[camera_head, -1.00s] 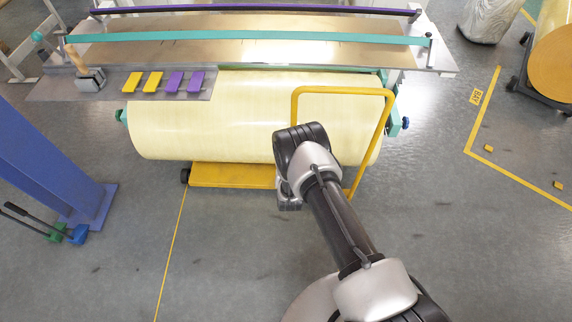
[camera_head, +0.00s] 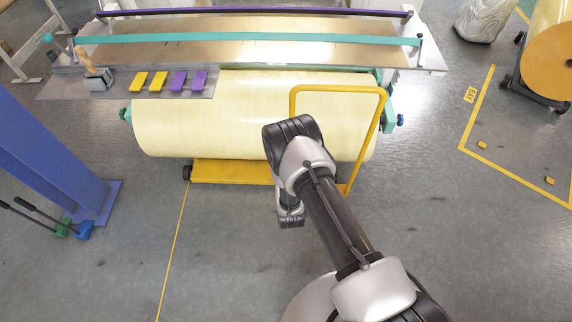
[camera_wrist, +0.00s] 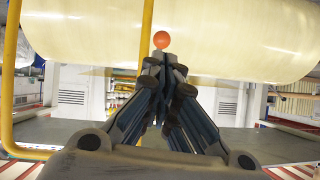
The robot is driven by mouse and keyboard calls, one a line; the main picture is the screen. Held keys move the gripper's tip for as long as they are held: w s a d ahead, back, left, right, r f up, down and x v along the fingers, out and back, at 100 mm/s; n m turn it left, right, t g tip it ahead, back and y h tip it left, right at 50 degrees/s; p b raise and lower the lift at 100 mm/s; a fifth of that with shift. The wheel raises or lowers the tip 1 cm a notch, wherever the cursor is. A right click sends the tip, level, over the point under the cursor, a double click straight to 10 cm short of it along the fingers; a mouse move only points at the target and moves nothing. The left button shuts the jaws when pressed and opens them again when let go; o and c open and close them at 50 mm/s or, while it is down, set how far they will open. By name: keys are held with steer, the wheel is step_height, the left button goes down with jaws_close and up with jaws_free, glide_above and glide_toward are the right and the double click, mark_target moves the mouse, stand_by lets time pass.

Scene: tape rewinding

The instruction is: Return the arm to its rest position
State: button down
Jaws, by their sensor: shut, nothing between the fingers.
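My gripper (camera_wrist: 162,68) is shut and empty in the wrist view, its fingertips together at the top middle. An orange-red ball (camera_wrist: 161,40) shows just above the fingertips in front of the pale roll; I cannot tell whether it touches them. In the head view my arm is folded at lower right, with its wrist hanging near the yellow cart handle; the fingers are hidden there.
A large pale yellow roll (camera_head: 220,125) lies on a cart with a yellow handle (camera_head: 335,88) close to my arm. Behind it is a table (camera_head: 330,52) with teal and purple bars. A blue column (camera_head: 50,150) stands at left. Floor right of my arm is clear.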

steer(key=shift+s, duration=0.65)
steer(key=w+d+r+g, duration=0.1)
steer(key=w+r, duration=0.2)
steer(key=r, duration=1)
steer(key=w+d+r+g, duration=0.1)
steer(key=w+r+g, duration=0.15)
steer(key=r, duration=1.05)
steer(key=s+d+r, duration=0.3)
steer(key=s+r, duration=0.2)
steer(key=r, duration=0.6)
steer(key=s+d+r+g, duration=0.2)
steer(key=s+d+r, duration=0.4)
steer(key=s+r, duration=0.55)
steer(key=s+d, duration=0.2)
steer(key=s, duration=0.8)
steer(key=s+d+r+g+h, duration=0.1)
steer(key=s+d, duration=0.1)
steer(key=s, duration=0.7)
steer(key=shift+s+d+r, duration=0.25)
steer(key=shift+s+d, duration=0.1)
